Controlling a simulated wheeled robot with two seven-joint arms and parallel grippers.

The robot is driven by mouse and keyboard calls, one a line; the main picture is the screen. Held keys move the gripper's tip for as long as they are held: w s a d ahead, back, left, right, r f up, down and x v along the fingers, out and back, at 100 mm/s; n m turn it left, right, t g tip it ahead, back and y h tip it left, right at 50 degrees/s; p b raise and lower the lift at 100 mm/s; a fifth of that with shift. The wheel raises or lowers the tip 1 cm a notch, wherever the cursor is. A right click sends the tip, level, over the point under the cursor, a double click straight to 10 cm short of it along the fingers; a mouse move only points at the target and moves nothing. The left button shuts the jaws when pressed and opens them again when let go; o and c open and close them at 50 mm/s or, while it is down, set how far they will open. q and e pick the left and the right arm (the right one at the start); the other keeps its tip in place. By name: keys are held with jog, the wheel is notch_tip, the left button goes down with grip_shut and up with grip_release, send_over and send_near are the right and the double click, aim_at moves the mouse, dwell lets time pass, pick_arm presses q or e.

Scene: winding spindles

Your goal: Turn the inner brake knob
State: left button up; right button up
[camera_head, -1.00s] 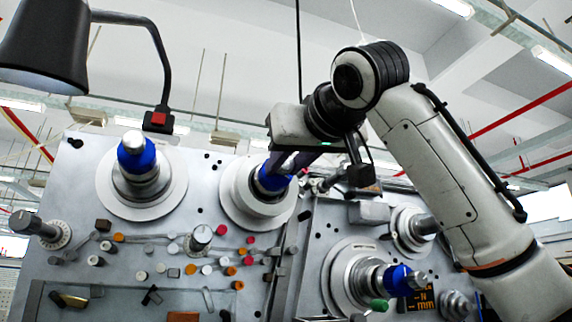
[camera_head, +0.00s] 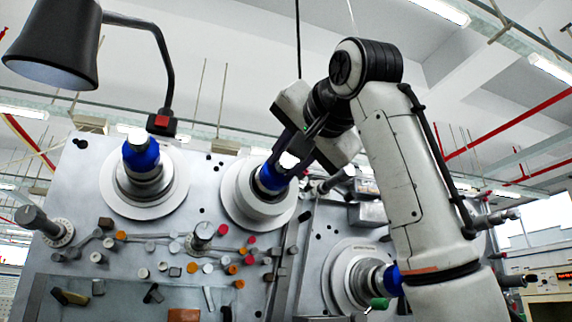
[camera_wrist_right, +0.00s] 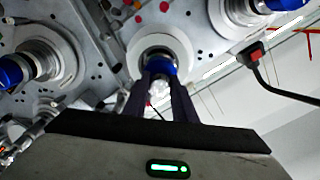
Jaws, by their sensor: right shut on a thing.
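The inner brake knob appears to be the blue knob (camera_head: 268,180) with a pale tip on the middle spindle (camera_head: 243,198), at the panel's upper right. My right gripper (camera_head: 284,168) reaches it from the upper right, its two dark fingers shut on the knob from both sides. In the right wrist view the blue knob (camera_wrist_right: 162,66) sits between the fingertips, and its pale tip (camera_wrist_right: 159,89) points back toward the palm. The fingers partly hide the knob's sides. My left gripper is not in view.
Another blue-knobbed spindle (camera_head: 141,160) stands to the left, and a third blue knob (camera_head: 393,281) is partly behind my right arm. Several small coloured buttons and levers fill the panel below. A black lamp (camera_head: 55,45) hangs at upper left.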

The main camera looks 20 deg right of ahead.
jog(key=m, duration=0.3)
jog(key=shift+m, duration=2)
jog(key=o, duration=1)
jog(key=shift+o, duration=0.2)
jog(key=s+b, duration=0.3)
jog(key=s, duration=0.7)
jog(key=shift+s+d, duration=0.2)
